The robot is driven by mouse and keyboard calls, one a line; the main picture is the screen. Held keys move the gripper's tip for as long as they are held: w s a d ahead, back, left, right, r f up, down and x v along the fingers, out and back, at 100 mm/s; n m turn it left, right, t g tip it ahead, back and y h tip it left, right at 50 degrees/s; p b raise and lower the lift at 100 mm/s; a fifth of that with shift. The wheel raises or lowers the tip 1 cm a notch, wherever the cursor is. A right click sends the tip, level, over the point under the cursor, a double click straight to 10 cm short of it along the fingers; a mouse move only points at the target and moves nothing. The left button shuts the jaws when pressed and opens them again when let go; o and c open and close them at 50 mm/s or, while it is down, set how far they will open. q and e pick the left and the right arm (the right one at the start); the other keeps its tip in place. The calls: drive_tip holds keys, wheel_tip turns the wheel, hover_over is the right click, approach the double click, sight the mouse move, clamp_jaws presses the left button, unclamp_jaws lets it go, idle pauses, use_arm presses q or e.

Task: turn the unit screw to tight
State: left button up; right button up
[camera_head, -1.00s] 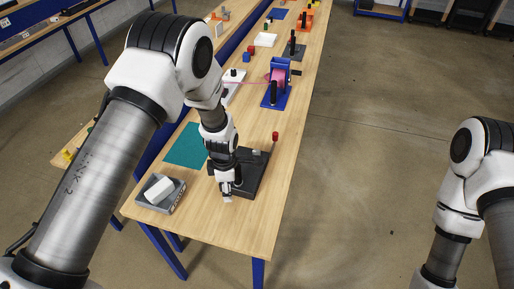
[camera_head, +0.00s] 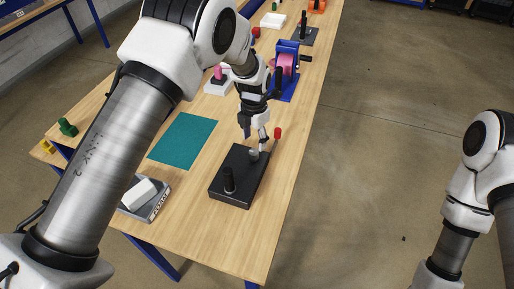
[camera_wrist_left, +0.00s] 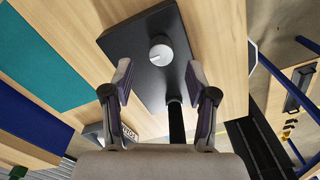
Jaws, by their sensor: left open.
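The unit is a black block (camera_head: 240,188) on the wooden table, with a round silver-grey screw head (camera_head: 254,155) near its far end and a black upright post (camera_head: 228,182) near its front. A red-tipped lever (camera_head: 277,133) stands at its far right. My left gripper (camera_head: 255,138) points down just beyond the screw, empty. In the left wrist view the screw head (camera_wrist_left: 160,52) with a pale index line lies ahead of the open left fingers (camera_wrist_left: 159,82), not between them. The post (camera_wrist_left: 176,122) shows lower there. My right gripper is out of view.
A teal mat (camera_head: 183,140) lies left of the unit. A grey tray with a white block (camera_head: 138,193) sits front left. A blue stand with a pink roll (camera_head: 287,67) is behind. The table's right edge is close to the unit.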

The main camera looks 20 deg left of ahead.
sight(254, 152)
use_arm(q)
drive_tip(key=shift+s+f+p, duration=0.3)
drive_tip(key=shift+f, duration=0.35)
drive_tip(key=shift+s+f+p, duration=0.3)
drive_tip(key=shift+f, duration=0.3)
drive_tip(key=f, duration=0.3)
drive_tip(key=shift+w+a+p, duration=0.1)
drive_tip(key=shift+w+p, duration=0.2)
drive_tip(key=shift+w+f, duration=0.2)
drive_tip(key=shift+f, duration=0.1)
drive_tip(key=shift+s+r, duration=0.1)
drive_tip(key=shift+s, duration=0.15)
drive_tip(key=c, duration=0.4)
clamp_jaws()
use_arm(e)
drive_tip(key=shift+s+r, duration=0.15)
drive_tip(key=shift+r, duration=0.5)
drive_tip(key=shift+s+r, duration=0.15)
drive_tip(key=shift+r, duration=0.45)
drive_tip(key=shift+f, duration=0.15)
